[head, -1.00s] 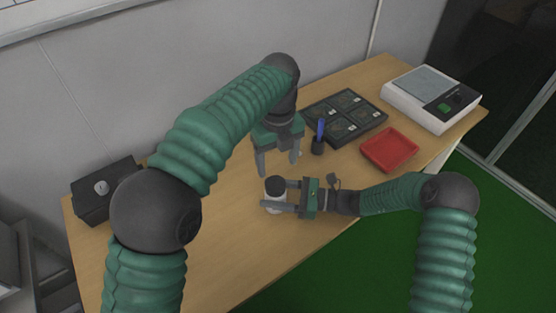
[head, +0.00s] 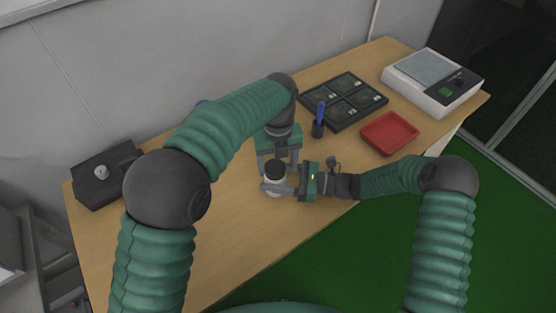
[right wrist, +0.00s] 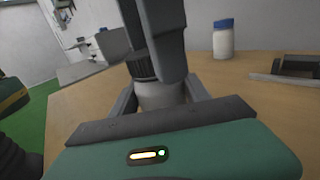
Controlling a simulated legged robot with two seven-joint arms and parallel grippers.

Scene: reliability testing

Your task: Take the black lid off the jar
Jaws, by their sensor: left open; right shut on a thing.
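The jar (head: 272,180) is white and stands upright on the wooden table, with its black lid (head: 274,166) on top. My right gripper (head: 277,188) is shut on the jar's body from the right. In the right wrist view the jar's pale body (right wrist: 162,95) sits between my right fingers. My left gripper (head: 277,164) points down from above, open, with its fingers at the lid. In the right wrist view a dark left finger (right wrist: 165,40) covers part of the lid (right wrist: 142,66); whether it touches cannot be told.
A dark pen cup with a blue pen (head: 319,122), a dark compartment tray (head: 345,101), a red tray (head: 390,133) and a white scale (head: 432,83) stand to the right. A black box (head: 104,174) is at left. A blue-capped white bottle (right wrist: 223,40) stands behind the jar.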

